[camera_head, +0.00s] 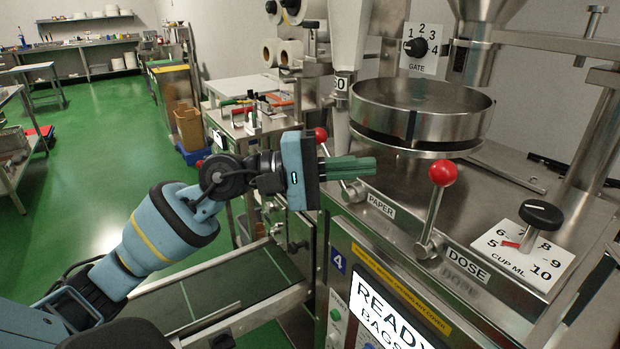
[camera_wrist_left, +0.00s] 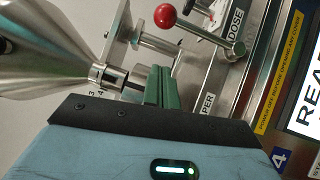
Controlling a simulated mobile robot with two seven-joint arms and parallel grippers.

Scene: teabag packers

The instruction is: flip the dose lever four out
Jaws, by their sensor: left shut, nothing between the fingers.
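The dose lever (camera_head: 435,215) stands upright with a red ball on top, on the machine marked 4, beside the DOSE label (camera_head: 467,264). In the left wrist view the dose lever (camera_wrist_left: 203,32) shows with its red ball toward the upper middle. My left gripper (camera_head: 372,166) is shut and empty, its green fingers pointing right, left of the dose lever's ball and apart from it. Its fingers also show in the left wrist view (camera_wrist_left: 160,86). My right gripper is not in view.
A paper lever (camera_head: 320,134) with a red ball is partly hidden behind my left gripper. A round steel drum (camera_head: 422,112) stands behind the dose lever. The cup knob (camera_head: 540,214) is at right and the gate knob (camera_head: 416,47) above. A ready screen (camera_head: 380,318) is in front.

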